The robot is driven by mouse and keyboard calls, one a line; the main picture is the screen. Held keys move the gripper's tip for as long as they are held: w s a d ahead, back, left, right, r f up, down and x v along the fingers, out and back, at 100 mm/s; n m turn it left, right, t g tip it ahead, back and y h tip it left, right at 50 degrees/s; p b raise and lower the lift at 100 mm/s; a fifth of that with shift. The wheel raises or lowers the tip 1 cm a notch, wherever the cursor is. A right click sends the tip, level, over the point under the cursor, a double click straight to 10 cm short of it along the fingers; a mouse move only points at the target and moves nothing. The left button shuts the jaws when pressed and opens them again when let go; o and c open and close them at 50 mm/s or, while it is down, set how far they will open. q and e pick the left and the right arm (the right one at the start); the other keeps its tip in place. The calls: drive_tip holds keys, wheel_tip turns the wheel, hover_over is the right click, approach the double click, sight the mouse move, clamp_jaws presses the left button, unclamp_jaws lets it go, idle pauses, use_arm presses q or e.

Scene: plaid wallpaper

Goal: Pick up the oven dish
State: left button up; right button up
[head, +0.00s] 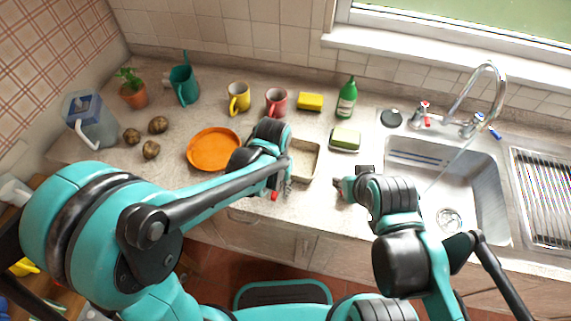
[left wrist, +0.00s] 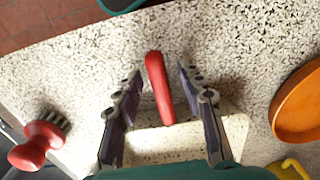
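The oven dish (head: 304,160) is a cream rectangular dish on the speckled counter, right of the orange plate. My left gripper (head: 280,186) is at its front left side and hides part of it. In the left wrist view the dish (left wrist: 170,145) lies beyond and between the fingers, partly cut off by the gripper's body. My left gripper (left wrist: 160,73) is open, its fingers on either side of a red handle (left wrist: 160,88) that reaches over the dish's near edge; contact is not visible. My right gripper (head: 344,185) is right of the dish; its fingers are unclear.
An orange plate (head: 214,149) is left of the dish. A red-knobbed brush (left wrist: 36,145) stands close to the dish's other side. A sponge on a tray (head: 345,139), mugs and a green bottle (head: 347,99) are behind. The sink (head: 470,190) is right.

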use_arm(q)
drive_tip(key=shift+f, duration=0.25)
clamp_jaws()
drive_tip(key=shift+r, duration=0.1)
